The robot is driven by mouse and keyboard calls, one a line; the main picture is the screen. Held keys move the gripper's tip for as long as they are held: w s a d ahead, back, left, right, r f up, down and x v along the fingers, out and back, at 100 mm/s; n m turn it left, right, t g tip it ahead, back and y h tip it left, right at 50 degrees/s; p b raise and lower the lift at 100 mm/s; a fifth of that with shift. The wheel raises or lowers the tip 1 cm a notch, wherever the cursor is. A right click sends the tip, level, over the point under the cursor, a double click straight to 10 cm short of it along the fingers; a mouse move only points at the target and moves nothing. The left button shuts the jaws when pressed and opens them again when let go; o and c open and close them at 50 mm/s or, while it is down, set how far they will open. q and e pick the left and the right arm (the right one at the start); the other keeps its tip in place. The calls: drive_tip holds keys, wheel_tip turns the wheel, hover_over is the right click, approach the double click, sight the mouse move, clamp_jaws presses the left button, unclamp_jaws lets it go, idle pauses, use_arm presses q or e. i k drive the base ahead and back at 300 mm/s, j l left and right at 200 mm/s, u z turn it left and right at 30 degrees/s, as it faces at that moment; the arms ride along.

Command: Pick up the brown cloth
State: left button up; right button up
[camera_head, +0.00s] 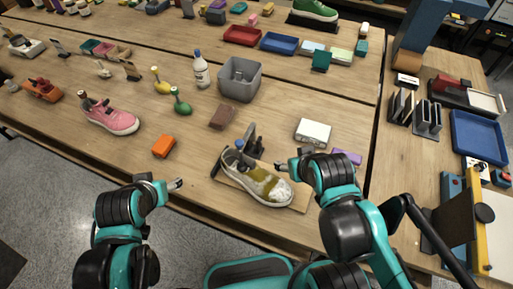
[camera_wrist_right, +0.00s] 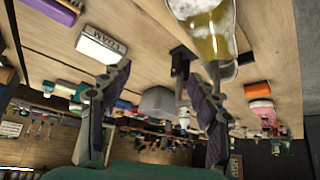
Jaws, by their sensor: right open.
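The brown cloth (camera_head: 223,116) lies flat and folded on the wooden table in the head view, in front of the grey bin and behind the dirty white sneaker. I cannot make it out in the right wrist view. My right gripper (camera_head: 291,166) is beside the sneaker, to the right of and nearer than the cloth, and apart from it. In the right wrist view my right gripper's fingers (camera_wrist_right: 157,75) are spread with nothing held between them. My left gripper (camera_head: 161,182) is over the table's front edge, its fingers apart and empty, well away from the cloth.
The dirty sneaker (camera_head: 262,184) sits on a board, with a dark upright holder (camera_head: 251,141) behind it. The grey bin (camera_head: 239,80) stands behind the cloth. An orange block (camera_head: 164,146) lies left, a white box (camera_head: 313,132) right. Bare table surrounds the cloth's left side.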

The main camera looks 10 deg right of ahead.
sight(222, 116)
drive_tip(key=i+j, duration=0.1)
drive_tip(key=j, duration=0.25)
drive_tip(key=i+j, duration=0.15)
drive_tip(key=j, duration=0.2)
drive_tip(key=i+j, duration=0.1)
drive_tip(key=j, duration=0.25)
drive_tip(key=i+j, duration=0.15)
drive_tip(key=j, duration=0.2)
drive_tip(key=i+j, duration=0.1)
drive_tip(key=j, duration=0.2)
drive_tip(key=z, duration=0.05)
